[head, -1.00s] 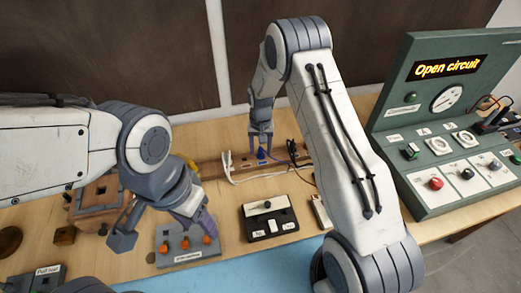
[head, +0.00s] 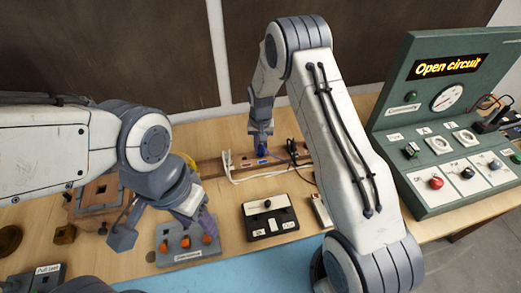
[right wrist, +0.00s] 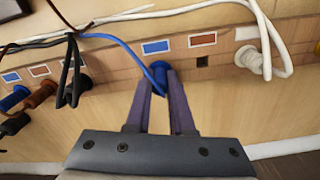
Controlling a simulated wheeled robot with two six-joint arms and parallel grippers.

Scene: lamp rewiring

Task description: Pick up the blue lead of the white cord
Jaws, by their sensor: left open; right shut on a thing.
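My right gripper (head: 262,146) is down at the wooden rail at the back of the table. In the right wrist view its two purple fingers (right wrist: 161,98) are shut on the blue lead (right wrist: 128,56), at its thick blue end, below a blue label. The lead runs up left to a bundle of dark wires by the rail. My left gripper (head: 207,222) is open and empty above the switch block with orange toggles (head: 185,243).
A white plug (right wrist: 250,60) and a blue, a brown and a black plug (right wrist: 15,98) sit along the rail. A black switch box (head: 270,217) stands in front. The green test panel (head: 440,130) at the right reads "Open circuit".

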